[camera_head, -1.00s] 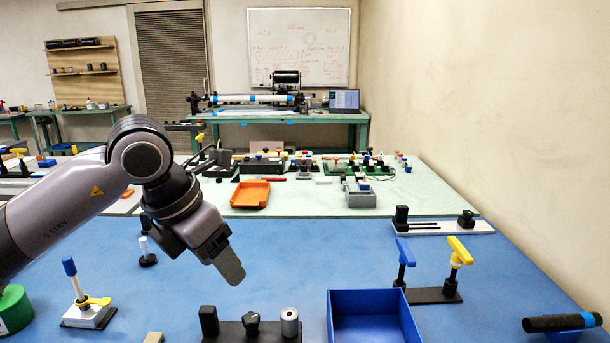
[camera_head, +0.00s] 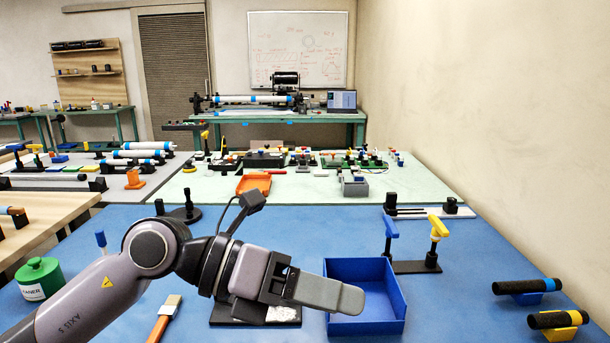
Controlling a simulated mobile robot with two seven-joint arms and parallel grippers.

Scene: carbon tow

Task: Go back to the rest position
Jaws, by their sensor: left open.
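My left arm comes in from the lower left, and its gripper (camera_head: 340,296) points right, low over the blue table (camera_head: 480,260). The gripper is open, seen side-on, with no object visible in it. Its fingers pass in front of the left part of an open blue bin (camera_head: 375,268); I cannot tell how high above the bin they are. My right gripper is not in view.
A brush (camera_head: 165,317) and a green container (camera_head: 40,278) are near my left arm. A stand with blue and yellow handles (camera_head: 415,266) is behind the bin. Black rollers (camera_head: 527,286) lie at the right. A dark board (camera_head: 225,312) is partly hidden under the gripper.

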